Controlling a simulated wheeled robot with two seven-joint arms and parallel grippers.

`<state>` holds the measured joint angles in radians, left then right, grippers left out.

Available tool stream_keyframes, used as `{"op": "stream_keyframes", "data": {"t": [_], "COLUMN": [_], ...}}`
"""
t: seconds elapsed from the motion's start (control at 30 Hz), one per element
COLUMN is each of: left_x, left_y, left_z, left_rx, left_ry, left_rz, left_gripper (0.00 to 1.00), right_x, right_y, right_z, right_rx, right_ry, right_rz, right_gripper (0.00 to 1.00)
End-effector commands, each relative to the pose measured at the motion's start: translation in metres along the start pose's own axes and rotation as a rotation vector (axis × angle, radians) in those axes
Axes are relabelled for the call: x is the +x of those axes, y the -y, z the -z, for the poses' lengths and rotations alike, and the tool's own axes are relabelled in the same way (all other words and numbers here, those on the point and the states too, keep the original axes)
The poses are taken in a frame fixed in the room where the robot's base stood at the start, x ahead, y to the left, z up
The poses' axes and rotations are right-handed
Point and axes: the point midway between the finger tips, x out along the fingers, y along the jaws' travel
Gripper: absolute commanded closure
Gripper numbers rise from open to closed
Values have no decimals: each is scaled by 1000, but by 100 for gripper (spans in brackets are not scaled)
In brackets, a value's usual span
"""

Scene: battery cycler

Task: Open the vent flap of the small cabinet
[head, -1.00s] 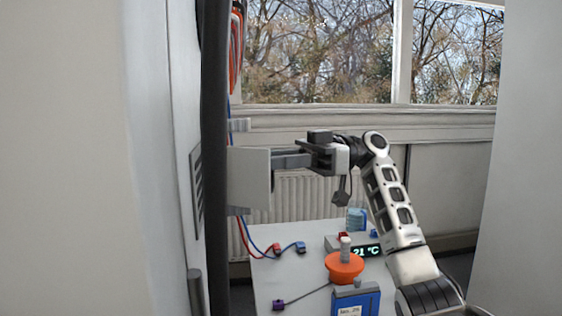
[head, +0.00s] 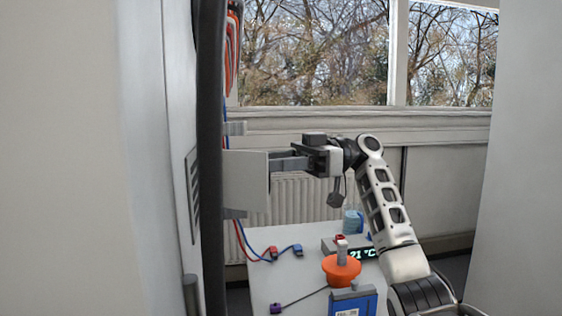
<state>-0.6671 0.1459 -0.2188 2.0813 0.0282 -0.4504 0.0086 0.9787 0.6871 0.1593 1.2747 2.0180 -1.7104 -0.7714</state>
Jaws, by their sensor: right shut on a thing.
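The vent flap (head: 246,184), a plain light grey panel, stands out to the right from behind the dark vertical edge (head: 210,130) of the cabinet at the left. My right gripper (head: 273,165) reaches in from the right and is shut on the flap's right edge. The flap's left side and hinge are hidden behind the dark edge. My left gripper is not in view.
A white table (head: 280,240) below holds an orange bowl-like thing (head: 341,269), a blue box (head: 353,301), a temperature display (head: 362,253) and cable plugs (head: 271,253). A pale wall (head: 525,160) closes off the right. Coloured cables (head: 233,50) hang behind the dark edge.

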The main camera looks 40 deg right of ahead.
Motion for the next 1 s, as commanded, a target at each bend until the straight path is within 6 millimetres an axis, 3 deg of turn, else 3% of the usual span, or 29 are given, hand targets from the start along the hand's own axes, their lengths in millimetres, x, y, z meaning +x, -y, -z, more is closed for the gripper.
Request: {"op": "stream_keyframes", "data": {"t": [0.2, 0.37, 0.47, 0.8, 0.97, 1.0], "left_x": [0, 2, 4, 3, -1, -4], "left_y": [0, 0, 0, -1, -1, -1], "left_z": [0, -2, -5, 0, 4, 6], "left_rx": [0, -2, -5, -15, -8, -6], "left_ry": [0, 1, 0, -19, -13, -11], "left_rz": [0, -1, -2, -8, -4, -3], "left_gripper": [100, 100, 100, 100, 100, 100], "right_x": [6, -6, -24, -113, -145, -144], "right_y": [-5, -5, -4, 2, 4, 3], "right_z": [0, -1, -1, 1, 2, 3], "right_rx": [7, 8, 6, 0, 3, 0], "right_ry": [-7, -7, -9, -13, -8, -3], "right_rz": [-11, -13, -13, -12, -13, -2], "right_gripper": [73, 73, 73, 73, 73, 73]}}
